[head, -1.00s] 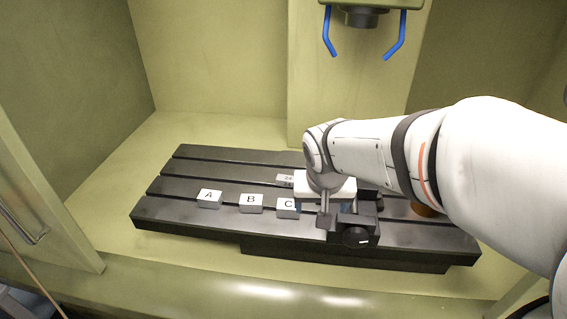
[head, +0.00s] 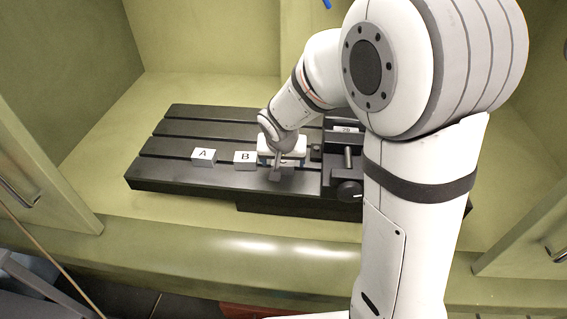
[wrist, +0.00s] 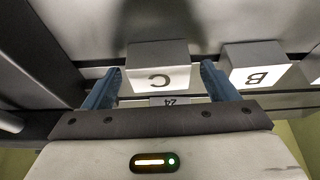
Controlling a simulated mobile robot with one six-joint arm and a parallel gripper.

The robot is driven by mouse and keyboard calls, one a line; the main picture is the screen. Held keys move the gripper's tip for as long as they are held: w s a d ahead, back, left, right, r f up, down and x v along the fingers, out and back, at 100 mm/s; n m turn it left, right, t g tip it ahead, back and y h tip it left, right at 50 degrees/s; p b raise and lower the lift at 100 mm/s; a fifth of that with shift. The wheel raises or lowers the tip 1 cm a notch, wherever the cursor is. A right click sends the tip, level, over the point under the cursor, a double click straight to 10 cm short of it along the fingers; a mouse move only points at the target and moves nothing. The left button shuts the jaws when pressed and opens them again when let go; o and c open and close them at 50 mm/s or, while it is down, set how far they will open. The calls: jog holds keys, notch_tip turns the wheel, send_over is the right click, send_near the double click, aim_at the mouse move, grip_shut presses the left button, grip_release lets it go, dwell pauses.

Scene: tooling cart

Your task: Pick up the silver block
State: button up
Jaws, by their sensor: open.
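Three small silver-grey blocks with white letter labels stand in a row on the black slotted table (head: 215,115). Block A (head: 203,157) and block B (head: 245,161) show in the head view; block C is hidden there by my gripper (head: 283,150). In the wrist view, block C (wrist: 157,54) lies between the two blue fingers of my open gripper (wrist: 160,72), with space on both sides. Block B (wrist: 254,62) is just beyond the right finger. The fingers hold nothing. I cannot tell how high the fingertips are above the table.
A black vise (head: 345,150) stands on the table just right of my gripper, close to it. Green cabinet walls (head: 205,40) enclose the table. The table left of block A is clear.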

jog(key=shift+w+f, duration=0.1)
jog(key=shift+f, duration=0.2)
jog(key=shift+c, duration=0.2)
jog(key=shift+d, duration=0.1)
jog(key=c, duration=1.2)
jog(key=shift+o, duration=0.2)
jog(key=shift+r, duration=0.15)
